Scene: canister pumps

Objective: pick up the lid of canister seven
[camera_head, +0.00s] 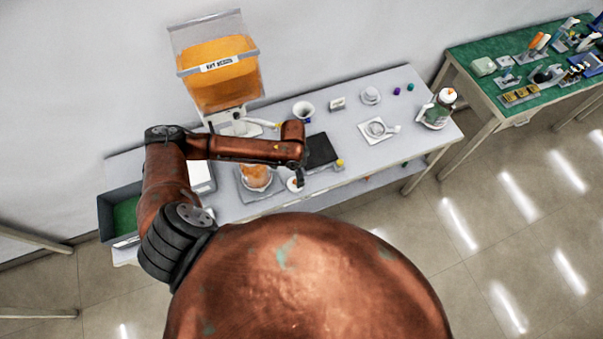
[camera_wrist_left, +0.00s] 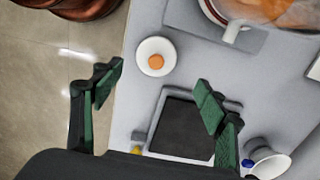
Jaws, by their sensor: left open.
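A white round lid with an orange knob (camera_wrist_left: 155,57) lies on the grey table near its edge; in the head view it is the small white disc (camera_head: 293,185). I cannot read any number on it. A canister with orange contents (camera_wrist_left: 272,12) stands beside it, cut off in the wrist view; in the head view it is left of the lid (camera_head: 256,176). My left gripper (camera_wrist_left: 160,82) is open and empty, its green-padded fingers apart, with the lid seen ahead between and beyond the tips. In the head view this gripper (camera_head: 300,181) hangs close to the lid. My right gripper is out of view.
A black square pad in a grey tray (camera_head: 320,151) lies right of the gripper. A white cup (camera_head: 303,110) and a large orange-filled hopper (camera_head: 215,78) stand behind. A white square plate (camera_head: 378,131) and a bottle (camera_head: 438,108) stand right. A dark bin (camera_head: 121,212) is at left.

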